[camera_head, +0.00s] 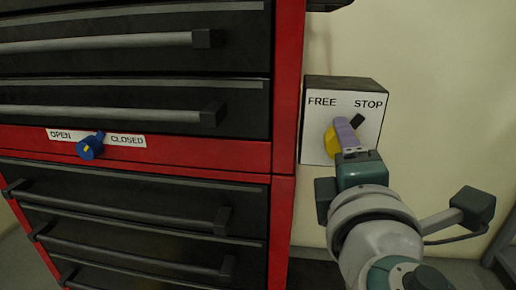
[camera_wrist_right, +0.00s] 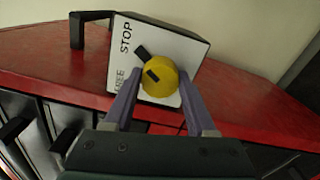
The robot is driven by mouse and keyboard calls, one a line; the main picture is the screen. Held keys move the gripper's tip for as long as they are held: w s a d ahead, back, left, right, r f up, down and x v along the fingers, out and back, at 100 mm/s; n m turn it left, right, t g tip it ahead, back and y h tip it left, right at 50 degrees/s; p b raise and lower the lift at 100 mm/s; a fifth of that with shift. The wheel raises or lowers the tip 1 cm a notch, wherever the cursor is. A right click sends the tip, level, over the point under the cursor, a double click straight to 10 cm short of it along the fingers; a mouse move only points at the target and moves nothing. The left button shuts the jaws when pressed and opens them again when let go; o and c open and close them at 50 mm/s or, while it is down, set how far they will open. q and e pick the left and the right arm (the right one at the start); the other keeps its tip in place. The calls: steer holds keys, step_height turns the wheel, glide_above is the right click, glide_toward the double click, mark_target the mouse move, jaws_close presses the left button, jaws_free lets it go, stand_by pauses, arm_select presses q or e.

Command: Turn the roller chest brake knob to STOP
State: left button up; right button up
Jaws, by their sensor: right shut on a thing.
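The brake panel (camera_head: 312,125) is a white-faced box with FREE printed at left and STOP at right. Its round yellow knob (camera_head: 331,146) is partly hidden by my right gripper (camera_head: 343,132) in the head view. A black pointer (camera_head: 357,121) sticks out from behind the finger, up and right toward STOP. In the wrist view the yellow knob (camera_wrist_right: 161,83) sits between the two purple fingers of my right gripper (camera_wrist_right: 158,80), which is shut on it. There the pointer (camera_wrist_right: 141,53) leans toward the STOP word. My left gripper is out of view.
The red roller chest (camera_head: 286,100) with black drawers and bar handles fills the left. A blue knob (camera_head: 90,147) sits on its OPEN/CLOSED label (camera_head: 125,140). The pale wall (camera_head: 440,80) right of the panel is bare.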

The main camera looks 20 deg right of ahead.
steer(key=shift+m+b, duration=0.6)
steer(key=shift+m, duration=0.5)
steer(key=o, duration=1.4)
steer(key=shift+s, duration=0.1)
steer(key=v, duration=1)
steer(key=shift+d+r, duration=0.1)
